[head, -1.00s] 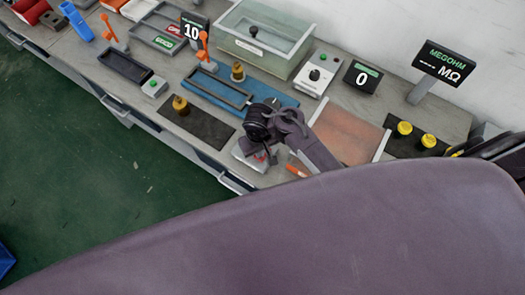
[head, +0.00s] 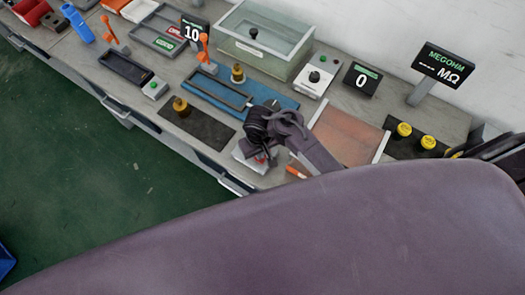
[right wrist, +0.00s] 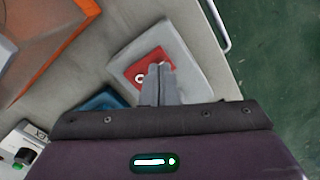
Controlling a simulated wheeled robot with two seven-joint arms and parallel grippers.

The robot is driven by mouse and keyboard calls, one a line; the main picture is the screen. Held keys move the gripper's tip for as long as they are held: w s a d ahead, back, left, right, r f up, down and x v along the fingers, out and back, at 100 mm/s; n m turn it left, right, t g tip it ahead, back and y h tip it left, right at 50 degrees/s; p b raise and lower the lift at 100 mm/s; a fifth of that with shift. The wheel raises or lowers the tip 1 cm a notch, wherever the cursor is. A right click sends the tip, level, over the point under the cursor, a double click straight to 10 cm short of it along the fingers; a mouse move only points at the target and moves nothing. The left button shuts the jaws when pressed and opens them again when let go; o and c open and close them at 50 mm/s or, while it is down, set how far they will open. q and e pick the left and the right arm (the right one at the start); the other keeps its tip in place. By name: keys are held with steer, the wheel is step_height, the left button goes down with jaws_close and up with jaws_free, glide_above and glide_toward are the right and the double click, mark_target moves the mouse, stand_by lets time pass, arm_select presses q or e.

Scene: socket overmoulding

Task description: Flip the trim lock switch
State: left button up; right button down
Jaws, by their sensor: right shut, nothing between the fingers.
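The trim lock switch appears to be on a small light grey box with a red top plate (right wrist: 133,66), in the right wrist view. A round silvery part (right wrist: 141,79) shows on the red plate, next to my fingertips. My right gripper (right wrist: 161,75) is shut and empty, its fingers over the red plate; whether they touch it I cannot tell. In the head view the grey box (head: 243,160) sits at the bench's front edge, mostly hidden under my right gripper (head: 266,158). The lever's position is not clear. My left gripper is not in view.
An orange-handled tool (head: 296,172) lies right of the box. A blue mat with a tray (head: 283,101) and a dark mat with a brass part (head: 210,128) are close by. A copper-coloured plate (head: 350,135) lies to the right. The megohm display (head: 443,65) stands at the back.

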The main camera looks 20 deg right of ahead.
steer(key=shift+r+p, duration=0.65)
steer(key=shift+r, duration=0.2)
steer(key=shift+a+r, duration=0.1)
steer(key=shift+r, duration=0.35)
step_height(320, 180, up, 4)
steer(key=shift+f, duration=0.25)
steer(key=shift+s, duration=0.1)
